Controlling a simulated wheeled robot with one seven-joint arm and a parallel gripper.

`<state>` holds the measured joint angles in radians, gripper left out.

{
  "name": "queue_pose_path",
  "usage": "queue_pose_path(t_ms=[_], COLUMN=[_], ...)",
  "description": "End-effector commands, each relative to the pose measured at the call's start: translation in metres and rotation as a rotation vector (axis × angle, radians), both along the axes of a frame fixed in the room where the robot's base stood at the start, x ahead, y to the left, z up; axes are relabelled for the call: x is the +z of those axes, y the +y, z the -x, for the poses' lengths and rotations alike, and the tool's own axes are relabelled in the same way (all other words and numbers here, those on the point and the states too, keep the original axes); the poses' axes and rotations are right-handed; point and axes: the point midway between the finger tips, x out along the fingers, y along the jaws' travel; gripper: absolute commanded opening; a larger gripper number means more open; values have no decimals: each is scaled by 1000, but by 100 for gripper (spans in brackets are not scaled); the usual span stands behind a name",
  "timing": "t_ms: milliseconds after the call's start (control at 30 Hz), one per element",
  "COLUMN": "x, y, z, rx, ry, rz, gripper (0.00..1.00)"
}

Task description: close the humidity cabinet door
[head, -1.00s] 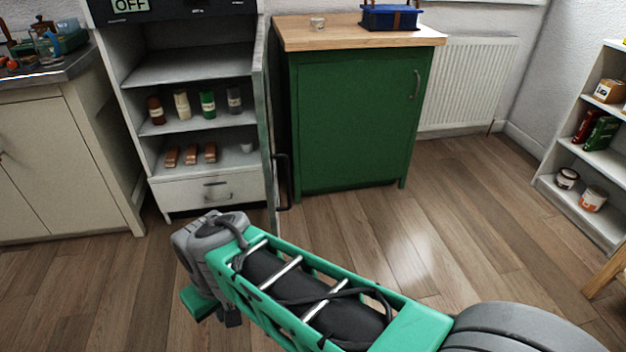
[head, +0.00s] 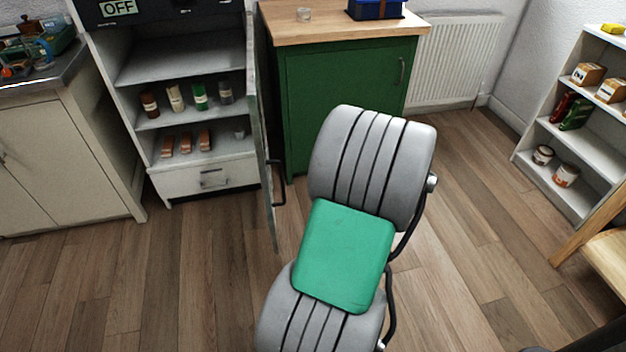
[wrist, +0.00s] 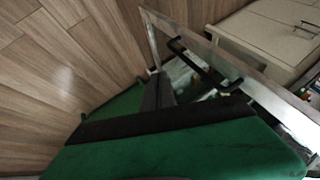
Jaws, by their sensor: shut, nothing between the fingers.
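The humidity cabinet (head: 135,125) stands at the back left in the head view, with its shelves exposed. Its door (head: 262,150) is wide open, jutting out toward me and seen almost edge-on. The door's dark handle (head: 279,184) is on its right face. In the wrist view the door's grey frame (wrist: 262,92) runs diagonally, with the dark handle (wrist: 207,66) close to my gripper. My gripper (wrist: 159,76) is shut and empty, to the left of the handle; I cannot tell whether it touches the door. My arm hides the gripper in the head view.
A green cabinet (head: 345,90) with a wooden top stands right of the open door. Bottles (head: 175,97) and copper-coloured blocks (head: 186,141) sit on the humidity cabinet's shelves. A white shelf unit (head: 590,160) is at the right. The floor (head: 190,270) before the cabinet is clear.

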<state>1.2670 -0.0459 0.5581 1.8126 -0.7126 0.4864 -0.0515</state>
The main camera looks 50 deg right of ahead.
Motion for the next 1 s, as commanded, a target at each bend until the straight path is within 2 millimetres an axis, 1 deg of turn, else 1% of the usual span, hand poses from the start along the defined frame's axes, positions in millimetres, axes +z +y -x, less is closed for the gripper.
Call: queue_pose_path(t_ms=[33,300,333,400,567,1000], x=[-13,-60,-56,-55,-54,-54], y=[1,2,7,15,25,28], z=[-7,-42,-48,-57,-69,-71], rx=[3,3,6,6,2,-5], ry=[2,4,1,1,2,2], rz=[-4,-2,2,3,2,1], gripper=[0,0,0,0,0,0])
